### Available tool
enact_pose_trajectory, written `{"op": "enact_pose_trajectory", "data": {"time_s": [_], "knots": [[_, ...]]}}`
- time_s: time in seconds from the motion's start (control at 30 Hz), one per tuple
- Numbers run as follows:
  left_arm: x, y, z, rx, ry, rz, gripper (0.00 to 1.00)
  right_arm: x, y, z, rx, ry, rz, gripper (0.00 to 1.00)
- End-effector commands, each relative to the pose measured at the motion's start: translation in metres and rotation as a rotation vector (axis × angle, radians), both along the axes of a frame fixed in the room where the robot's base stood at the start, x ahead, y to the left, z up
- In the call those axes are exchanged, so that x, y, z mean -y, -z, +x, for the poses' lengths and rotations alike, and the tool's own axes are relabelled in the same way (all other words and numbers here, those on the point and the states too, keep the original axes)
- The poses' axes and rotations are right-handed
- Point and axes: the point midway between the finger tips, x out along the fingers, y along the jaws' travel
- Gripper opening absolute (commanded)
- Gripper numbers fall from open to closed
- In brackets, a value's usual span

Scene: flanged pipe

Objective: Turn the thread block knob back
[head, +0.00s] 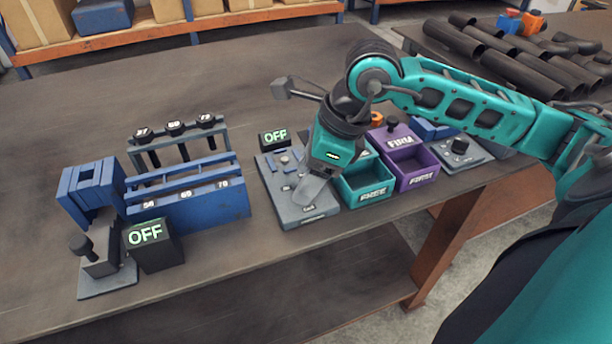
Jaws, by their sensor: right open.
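My right gripper (311,190) comes down from my teal right arm and points at a grey plate (298,215) near the table's middle. It is open, and its fingers are over the plate's right part. Small fittings and labels show on the plate, but the gripper covers part of it, and I cannot make out a knob there. A black box reading OFF (275,138) stands behind the plate. Another grey plate with a black knob (459,146) sits at the right. I cannot tell which is the thread block. My left gripper is not in view.
A teal FREE bin (364,197) and a purple FIRM bin (417,181) stand right of the plate. A blue rack (190,211), a grey clamp (100,257) and a second OFF box (155,250) stand left. Dark pipes (510,65) lie behind. The table's back left is clear.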

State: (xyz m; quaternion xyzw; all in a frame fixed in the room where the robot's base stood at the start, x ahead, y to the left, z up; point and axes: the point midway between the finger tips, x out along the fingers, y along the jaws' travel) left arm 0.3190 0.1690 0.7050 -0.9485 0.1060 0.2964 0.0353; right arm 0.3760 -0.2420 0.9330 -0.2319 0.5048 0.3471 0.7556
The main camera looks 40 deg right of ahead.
Motion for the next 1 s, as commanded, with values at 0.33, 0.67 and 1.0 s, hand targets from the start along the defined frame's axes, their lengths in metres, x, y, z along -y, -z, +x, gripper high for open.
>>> {"op": "enact_pose_trajectory", "data": {"time_s": [0.33, 0.67, 1.0], "knots": [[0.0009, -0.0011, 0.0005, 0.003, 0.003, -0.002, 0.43, -0.0032, 0.0092, 0.0022, 0.000, -0.001, 0.000, 0.62], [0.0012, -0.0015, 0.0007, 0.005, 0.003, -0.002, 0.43, -0.0029, 0.0089, 0.0021, 0.000, -0.001, 0.000, 0.38], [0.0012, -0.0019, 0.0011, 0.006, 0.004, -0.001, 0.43, -0.0030, 0.0088, 0.0021, 0.000, -0.001, 0.000, 0.06]]}}
